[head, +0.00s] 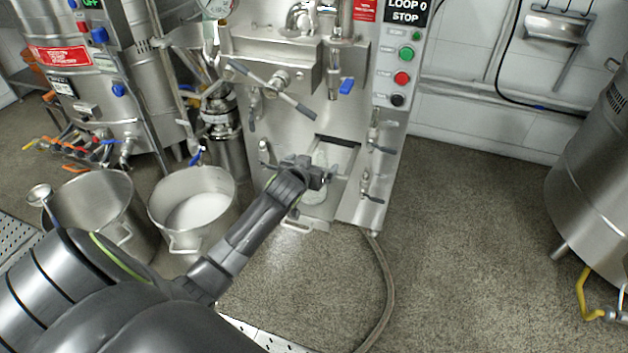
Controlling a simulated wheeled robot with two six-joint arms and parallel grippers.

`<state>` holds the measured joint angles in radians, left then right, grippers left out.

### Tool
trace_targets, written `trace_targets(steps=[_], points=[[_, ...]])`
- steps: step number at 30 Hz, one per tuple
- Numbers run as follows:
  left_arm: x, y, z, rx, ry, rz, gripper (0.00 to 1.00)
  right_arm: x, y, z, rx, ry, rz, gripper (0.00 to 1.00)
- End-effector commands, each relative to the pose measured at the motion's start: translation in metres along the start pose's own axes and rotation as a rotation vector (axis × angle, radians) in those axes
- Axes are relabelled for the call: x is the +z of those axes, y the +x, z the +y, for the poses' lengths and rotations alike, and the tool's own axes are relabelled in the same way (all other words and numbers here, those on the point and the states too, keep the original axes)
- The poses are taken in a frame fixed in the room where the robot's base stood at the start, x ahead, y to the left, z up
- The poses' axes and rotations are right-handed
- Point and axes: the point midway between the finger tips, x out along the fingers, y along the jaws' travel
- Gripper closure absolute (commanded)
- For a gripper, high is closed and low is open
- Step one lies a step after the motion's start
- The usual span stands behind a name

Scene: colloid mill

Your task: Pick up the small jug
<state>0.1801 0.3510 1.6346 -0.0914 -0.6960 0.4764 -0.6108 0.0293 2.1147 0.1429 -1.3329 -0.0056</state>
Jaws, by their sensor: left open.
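The small jug (314,197) appears as a pale, shiny vessel low in the recess of the steel mill (250,135), mostly hidden by my left gripper. My left gripper (325,174) is open at the front of that recess, above and in front of the jug. I cannot tell whether its fingers touch the jug. My left arm reaches in from the lower left. My right gripper is out of view.
A large pot (163,212) with white contents and another steel pot (128,218) stand on the floor left of the recess. Valve handles (366,184) stick out right of it. A hose (388,285) runs along the floor. The floor to the right is clear up to a steel tank (598,165).

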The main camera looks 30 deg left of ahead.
Motion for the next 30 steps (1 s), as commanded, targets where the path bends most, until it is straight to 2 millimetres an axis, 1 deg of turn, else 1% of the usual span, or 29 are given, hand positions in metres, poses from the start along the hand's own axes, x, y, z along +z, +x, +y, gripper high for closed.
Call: trace_targets(steps=[2,8,23,24,30], points=[[0.0,0.003,0.0,0.0,0.0,0.0,0.0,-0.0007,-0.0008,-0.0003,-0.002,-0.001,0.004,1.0],[-0.0004,0.0028,0.0001,0.0,0.0,0.0,0.0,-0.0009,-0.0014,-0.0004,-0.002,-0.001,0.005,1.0],[-0.0007,0.0026,0.0003,0.001,0.0,0.001,0.65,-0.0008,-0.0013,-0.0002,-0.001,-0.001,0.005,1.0],[-0.0007,0.0026,0.0004,0.001,0.0,0.001,0.68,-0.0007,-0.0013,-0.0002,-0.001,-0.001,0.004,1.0],[-0.0014,0.0019,0.0004,0.001,0.0,0.001,0.68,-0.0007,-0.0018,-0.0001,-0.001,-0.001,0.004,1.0]])
